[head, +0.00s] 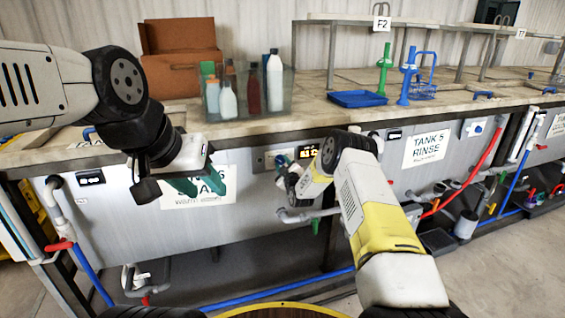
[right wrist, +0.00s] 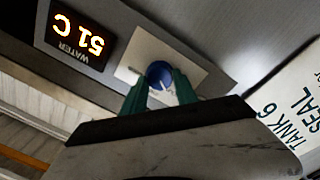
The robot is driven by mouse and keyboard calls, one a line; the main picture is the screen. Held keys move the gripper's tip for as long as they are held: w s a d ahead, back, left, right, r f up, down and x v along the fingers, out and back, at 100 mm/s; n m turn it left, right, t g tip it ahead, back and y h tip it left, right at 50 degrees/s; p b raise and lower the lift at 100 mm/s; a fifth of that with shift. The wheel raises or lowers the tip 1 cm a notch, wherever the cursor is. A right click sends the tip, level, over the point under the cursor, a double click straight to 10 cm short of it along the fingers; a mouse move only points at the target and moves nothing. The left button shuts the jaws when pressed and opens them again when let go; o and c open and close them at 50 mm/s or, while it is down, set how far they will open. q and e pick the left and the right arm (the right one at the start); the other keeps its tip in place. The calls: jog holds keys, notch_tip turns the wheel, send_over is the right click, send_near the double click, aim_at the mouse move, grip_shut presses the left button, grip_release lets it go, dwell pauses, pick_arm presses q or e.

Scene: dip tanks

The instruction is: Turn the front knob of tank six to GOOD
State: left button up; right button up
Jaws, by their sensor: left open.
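The blue front knob (right wrist: 160,74) sits on a pale square plate (right wrist: 143,52) in the right wrist view, beside the 51 C water display (right wrist: 78,36). A label there (right wrist: 296,112) reads TANK 6 SEAL. A pale mark shows on the knob's face; the lettering around it is too small to read. My right gripper (right wrist: 161,82) has its green fingers on either side of the knob, and I cannot tell whether they press on it. It also shows at the panel in the head view (head: 287,178). My left gripper (head: 205,182) is open and empty in front of the tank six label (head: 222,196).
Bottles (head: 252,90) stand in a clear bin on the counter, near a brown box (head: 180,60). A blue tray (head: 357,99) and green and blue stands are farther right. Tank five (head: 427,147) adjoins on the right. Pipes (head: 60,205) stick out below the panels.

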grip_shut()
jog(key=m, duration=0.5)
jog(key=shift+m, duration=0.3)
jog(key=m, duration=0.4)
jog(key=shift+d, duration=0.1)
jog(key=m, duration=0.4)
jog(key=shift+m+g, duration=0.3)
jog(key=shift+g, duration=0.1)
jog(key=m, duration=0.4)
jog(key=shift+y, duration=0.4)
jog(key=shift+f+m, duration=0.1)
jog(key=shift+m, duration=2.3)
